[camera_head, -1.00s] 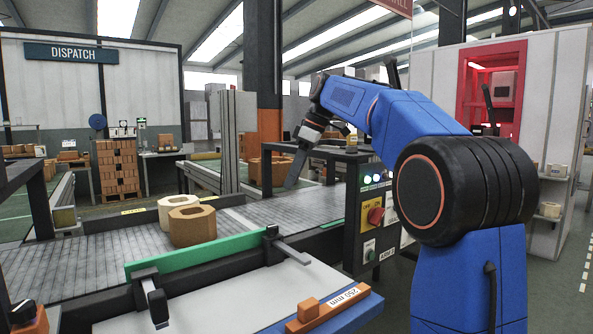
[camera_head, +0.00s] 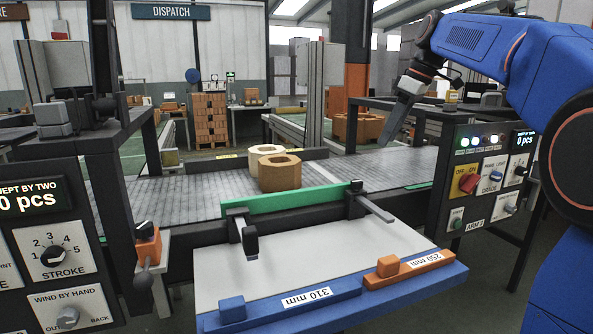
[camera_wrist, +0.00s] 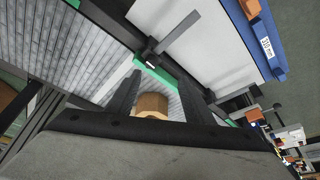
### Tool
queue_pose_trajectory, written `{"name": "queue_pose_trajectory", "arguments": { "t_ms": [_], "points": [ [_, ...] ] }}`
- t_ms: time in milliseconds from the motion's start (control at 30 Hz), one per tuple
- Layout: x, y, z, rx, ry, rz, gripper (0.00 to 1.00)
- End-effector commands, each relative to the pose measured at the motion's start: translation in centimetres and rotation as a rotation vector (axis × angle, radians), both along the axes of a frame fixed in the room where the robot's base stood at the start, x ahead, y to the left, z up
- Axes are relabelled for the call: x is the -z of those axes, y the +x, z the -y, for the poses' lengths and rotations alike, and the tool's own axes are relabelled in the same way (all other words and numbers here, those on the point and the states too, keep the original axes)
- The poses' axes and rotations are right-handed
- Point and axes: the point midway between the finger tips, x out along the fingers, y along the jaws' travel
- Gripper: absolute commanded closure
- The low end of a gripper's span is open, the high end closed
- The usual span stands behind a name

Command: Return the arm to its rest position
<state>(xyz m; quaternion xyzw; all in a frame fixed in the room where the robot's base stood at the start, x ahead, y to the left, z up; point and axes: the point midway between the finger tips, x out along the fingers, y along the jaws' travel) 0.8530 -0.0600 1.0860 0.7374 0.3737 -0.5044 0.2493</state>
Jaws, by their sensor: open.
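My blue arm (camera_head: 476,38) reaches in from the right edge of the head view, with its dark gripper (camera_head: 391,136) pointing down and left above the right part of the conveyor (camera_head: 405,167). In the wrist view my gripper (camera_wrist: 158,92) shows two dark fingers spread apart. Nothing is held between them. A tan hollow block (camera_wrist: 152,104) shows beyond the gap, apart from the fingers. In the head view this tan block (camera_head: 280,174) stands on the conveyor, in front of a cream block (camera_head: 262,157), well left of my gripper.
A green bar (camera_head: 300,199) runs along the conveyor's near edge. In front is a pale table (camera_head: 310,250) with blue and orange gauge pieces. Control panels stand left (camera_head: 60,255) and right (camera_head: 490,180). A dark frame (camera_head: 400,104) stands behind my gripper.

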Motion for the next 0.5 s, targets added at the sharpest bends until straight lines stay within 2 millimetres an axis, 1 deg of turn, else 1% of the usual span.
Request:
{"name": "queue_pose_trajectory", "arguments": {
  "t_ms": [33,267,500],
  "points": [
    [0.5,-1.7,-0.3,0.035,-0.004,-0.004,0.53],
    [4.1,-8.0,-0.6,0.223,-0.017,-0.021,0.53],
    [8.9,-14.8,-0.7,0.406,-0.025,-0.026,0.53]
  ]
}}
